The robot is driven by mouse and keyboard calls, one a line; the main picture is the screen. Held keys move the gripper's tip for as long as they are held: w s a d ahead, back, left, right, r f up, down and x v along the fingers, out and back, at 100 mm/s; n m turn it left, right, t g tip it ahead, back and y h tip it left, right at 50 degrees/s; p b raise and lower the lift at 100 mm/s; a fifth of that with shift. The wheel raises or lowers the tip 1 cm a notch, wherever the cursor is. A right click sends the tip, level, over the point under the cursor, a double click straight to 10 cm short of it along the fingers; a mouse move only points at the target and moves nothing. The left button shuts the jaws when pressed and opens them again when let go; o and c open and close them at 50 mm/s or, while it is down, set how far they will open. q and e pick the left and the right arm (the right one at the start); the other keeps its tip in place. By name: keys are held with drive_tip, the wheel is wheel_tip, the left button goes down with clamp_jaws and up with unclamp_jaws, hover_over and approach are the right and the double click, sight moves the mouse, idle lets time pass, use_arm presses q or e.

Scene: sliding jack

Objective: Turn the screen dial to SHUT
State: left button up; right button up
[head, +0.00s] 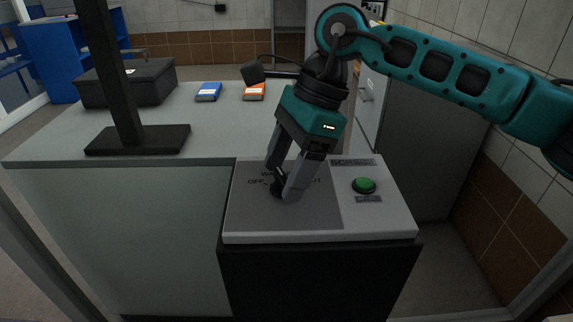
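The screen dial (276,191) is a small dark knob on the grey panel (242,208) of a white control box. My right gripper (281,184) points down at it, with its two grey fingers apart and the dial low between them. The fingers hide part of the dial, so I cannot tell whether they press on it or which way it points. "OFF" shows left of the dial, and letters ending in "UT" show right of it, partly covered by a finger. My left gripper is not in view.
A green button (364,185) sits on the box right of the panel. A grey counter (215,125) adjoins on the left, bearing a black stand (137,139), a dark case (128,84), a blue item (208,92) and an orange item (254,92). A tiled wall stands at right.

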drive_tip(key=c, duration=0.9)
